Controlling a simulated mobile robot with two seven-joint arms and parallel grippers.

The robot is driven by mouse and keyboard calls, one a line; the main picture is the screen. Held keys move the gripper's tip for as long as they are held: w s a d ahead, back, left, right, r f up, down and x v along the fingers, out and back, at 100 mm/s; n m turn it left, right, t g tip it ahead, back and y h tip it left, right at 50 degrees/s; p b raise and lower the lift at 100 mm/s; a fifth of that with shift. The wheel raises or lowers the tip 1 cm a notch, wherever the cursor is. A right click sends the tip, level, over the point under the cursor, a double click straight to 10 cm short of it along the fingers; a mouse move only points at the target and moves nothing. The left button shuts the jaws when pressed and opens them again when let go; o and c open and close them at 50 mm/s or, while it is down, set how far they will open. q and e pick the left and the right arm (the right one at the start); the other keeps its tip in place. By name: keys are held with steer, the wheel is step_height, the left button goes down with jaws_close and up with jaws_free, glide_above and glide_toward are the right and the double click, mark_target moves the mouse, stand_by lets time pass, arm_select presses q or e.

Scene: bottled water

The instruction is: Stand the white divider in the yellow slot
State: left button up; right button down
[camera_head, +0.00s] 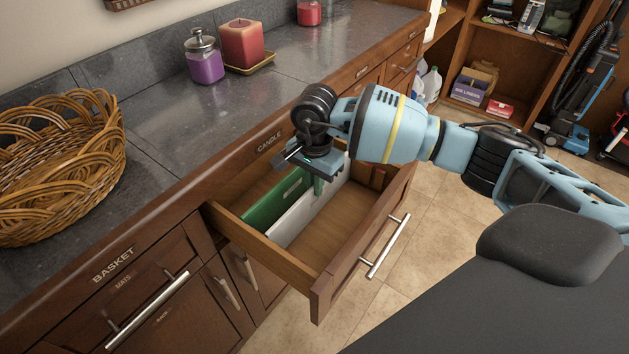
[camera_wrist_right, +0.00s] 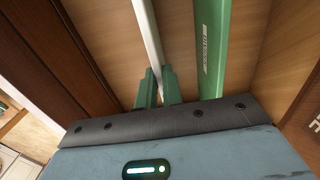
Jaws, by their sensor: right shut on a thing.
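The white divider (camera_head: 298,215) is a thin flat panel, on edge inside the open drawer. In the right wrist view the white divider (camera_wrist_right: 150,40) runs up from between the two green fingers. My right gripper (camera_head: 318,184) reaches down into the drawer and is shut on the divider's upper edge; it also shows in the right wrist view (camera_wrist_right: 158,88). I cannot tell whether the divider touches the drawer floor. I see no yellow slot in either view. My left gripper is not in view.
A green divider (camera_head: 277,203) stands beside the white one, on the counter side; it also shows in the right wrist view (camera_wrist_right: 212,45). The drawer's front panel (camera_head: 365,240) is pulled out. A wicker basket (camera_head: 60,165), purple jar (camera_head: 204,62) and red candle (camera_head: 242,43) stand on the counter.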

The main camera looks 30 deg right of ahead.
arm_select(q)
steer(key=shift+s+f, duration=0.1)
arm_select(e)
steer(key=shift+f, duration=0.25)
steer(key=c, duration=1.5)
jaws_free()
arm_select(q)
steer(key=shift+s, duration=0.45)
